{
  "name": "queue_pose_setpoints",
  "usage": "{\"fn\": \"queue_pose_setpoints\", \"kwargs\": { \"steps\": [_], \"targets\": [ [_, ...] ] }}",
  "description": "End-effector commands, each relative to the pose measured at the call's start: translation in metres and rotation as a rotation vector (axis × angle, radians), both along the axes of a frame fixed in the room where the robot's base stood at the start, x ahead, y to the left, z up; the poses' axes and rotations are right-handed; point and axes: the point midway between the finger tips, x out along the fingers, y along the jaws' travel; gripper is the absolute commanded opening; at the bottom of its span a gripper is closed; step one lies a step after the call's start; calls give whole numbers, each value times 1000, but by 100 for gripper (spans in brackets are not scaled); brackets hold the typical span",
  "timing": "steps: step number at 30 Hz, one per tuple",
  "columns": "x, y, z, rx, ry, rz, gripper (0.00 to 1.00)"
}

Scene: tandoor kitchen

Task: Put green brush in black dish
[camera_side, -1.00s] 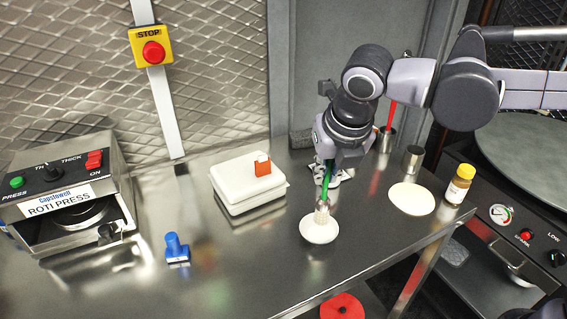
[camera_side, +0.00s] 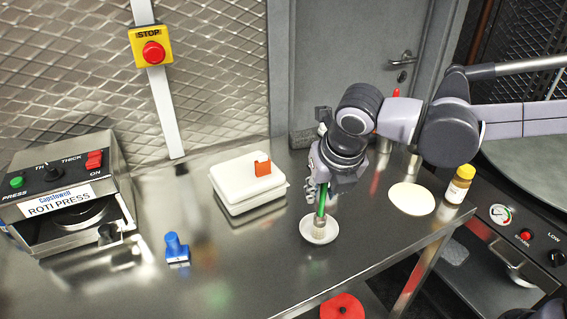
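The green brush (camera_side: 321,204) stands nearly upright, with its pale bristle end down in a small white dish (camera_side: 331,235). I see no black dish; this dish looks white. My gripper (camera_side: 320,191) is right above the dish, shut around the upper part of the green handle, as far as I can see. The top of the handle is hidden by the gripper. I cannot tell whether the bristles touch the bottom of the dish.
A white box (camera_side: 247,186) with a red-orange piece (camera_side: 262,167) is left of the dish. A blue stamp-like object (camera_side: 176,248) and the roti press (camera_side: 68,200) are further left. A flat pale round (camera_side: 412,199) and a brown yellow-capped jar (camera_side: 459,184) are right.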

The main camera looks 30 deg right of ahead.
Motion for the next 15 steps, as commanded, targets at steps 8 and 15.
{"fn": "queue_pose_setpoints", "kwargs": {
  "steps": [8,15],
  "targets": [
    [0,0,1,0,0,0,34],
    [-6,2,17,1,0,1,34]
  ]
}}
